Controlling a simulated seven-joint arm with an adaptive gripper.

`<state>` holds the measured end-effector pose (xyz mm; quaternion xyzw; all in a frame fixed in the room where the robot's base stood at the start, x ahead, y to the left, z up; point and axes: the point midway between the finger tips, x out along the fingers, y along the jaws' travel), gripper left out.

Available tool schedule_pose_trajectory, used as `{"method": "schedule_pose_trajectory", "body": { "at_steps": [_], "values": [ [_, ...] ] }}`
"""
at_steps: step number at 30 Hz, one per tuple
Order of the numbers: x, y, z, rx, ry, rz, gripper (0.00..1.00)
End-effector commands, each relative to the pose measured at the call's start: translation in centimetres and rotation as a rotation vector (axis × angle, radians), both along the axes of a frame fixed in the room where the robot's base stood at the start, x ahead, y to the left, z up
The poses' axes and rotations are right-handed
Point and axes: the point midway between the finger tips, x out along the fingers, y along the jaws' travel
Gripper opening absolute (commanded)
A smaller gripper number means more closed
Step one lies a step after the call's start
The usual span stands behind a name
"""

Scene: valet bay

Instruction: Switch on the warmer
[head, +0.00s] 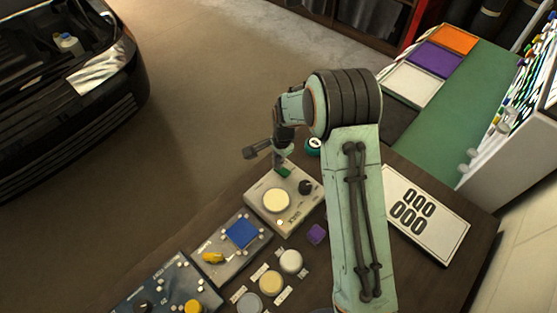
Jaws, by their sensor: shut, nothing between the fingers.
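A cream box (290,218) with a pale round plate (276,200) and a dark knob (305,187) stands on the dark table; it looks like the warmer, but its small label is not readable. My gripper (283,167) is shut and empty, above the far edge of this box, left of the knob. A small green part (285,172) shows right by the fingertips; I cannot tell whether they touch it. The knob's setting is too small to tell. My arm covers the table right of the box.
A grey panel with a blue square (242,234) and a dark blue panel (165,290) stand to the left. Round lidded pots (290,262) and a purple block (317,234) lie in front. A white board (427,214) lies right of my arm. A car (65,85) stands beyond.

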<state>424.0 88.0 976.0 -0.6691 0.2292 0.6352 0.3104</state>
Motion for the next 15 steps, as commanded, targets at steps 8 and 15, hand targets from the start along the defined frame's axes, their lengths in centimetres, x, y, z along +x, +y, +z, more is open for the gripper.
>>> {"method": "schedule_pose_trajectory", "body": {
  "at_steps": [8, 15],
  "values": [
    [-0.28, -0.27, 0.04, -0.001, 0.003, -0.001, 0.0],
    [-0.96, -0.96, 0.52, -0.002, 0.002, -0.002, 0.0]
  ]
}}
